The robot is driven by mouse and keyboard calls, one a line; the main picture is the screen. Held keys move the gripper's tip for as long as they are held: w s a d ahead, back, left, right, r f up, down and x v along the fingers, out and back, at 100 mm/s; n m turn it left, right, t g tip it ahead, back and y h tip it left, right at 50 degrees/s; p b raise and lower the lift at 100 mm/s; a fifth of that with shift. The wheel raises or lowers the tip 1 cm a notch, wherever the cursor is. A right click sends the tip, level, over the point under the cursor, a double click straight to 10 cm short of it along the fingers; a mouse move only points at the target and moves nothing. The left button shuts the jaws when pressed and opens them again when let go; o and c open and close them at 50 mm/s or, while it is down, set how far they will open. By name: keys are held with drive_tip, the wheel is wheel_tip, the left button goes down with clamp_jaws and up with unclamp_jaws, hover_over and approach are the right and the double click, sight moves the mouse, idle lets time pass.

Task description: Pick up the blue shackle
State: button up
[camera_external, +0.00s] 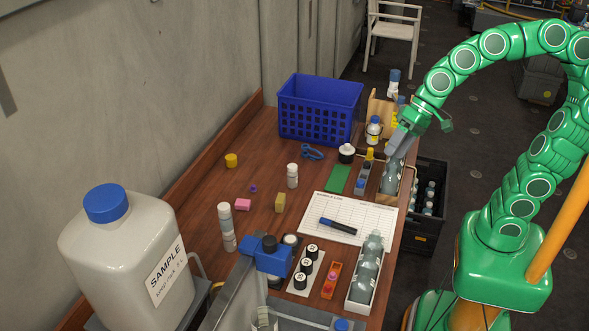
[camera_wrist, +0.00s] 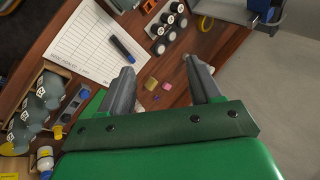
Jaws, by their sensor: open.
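The blue shackle (camera_external: 311,152) is a small, curved blue piece lying flat on the wooden table, just in front of the blue basket in the external view. I cannot make it out in the wrist view, where my gripper's green body covers much of the table. My gripper (camera_external: 396,144) is over the table's right edge, to the right of the shackle and apart from it. In the wrist view my gripper (camera_wrist: 159,68) has its two grey fingers spread, with nothing held between them.
A blue basket (camera_external: 318,112) stands behind the shackle. A wooden rack and bottles crowd the right edge. Bare wood (camera_external: 262,150) lies left of the shackle.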

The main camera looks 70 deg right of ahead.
drive_tip(key=w+d+r+m+t, duration=0.2)
drive_tip(key=w+r+m+t, duration=0.1)
drive_tip(key=w+m, duration=0.3)
drive_tip(key=w+d+r+m+t, duration=0.2)
drive_tip(key=w+r+m+t, duration=0.15)
drive_tip(key=w, duration=0.55)
drive_tip(key=w+d+r+m+t, duration=0.2)
drive_tip(key=w+r+m, duration=0.1)
drive_tip(key=w+m, duration=0.3)
drive_tip(key=m+h, duration=1)
drive_tip(key=m, duration=1)
hover_over(309, 148)
drive_tip(key=s+a, duration=0.2)
drive_tip(key=s, duration=0.2)
wheel_tip(309, 148, down, 14)
drive_tip(key=shift+g+h, duration=0.25)
drive_tip(key=shift+h, duration=0.05)
wheel_tip(309, 148, down, 24)
drive_tip(key=shift+d+f, duration=0.15)
drive_tip(key=shift+f, duration=0.1)
drive_tip(key=shift+w+d+f, duration=0.25)
drive_tip(key=shift+w+f, duration=0.05)
drive_tip(key=shift+w, duration=0.15)
drive_tip(key=shift+x, duration=2)
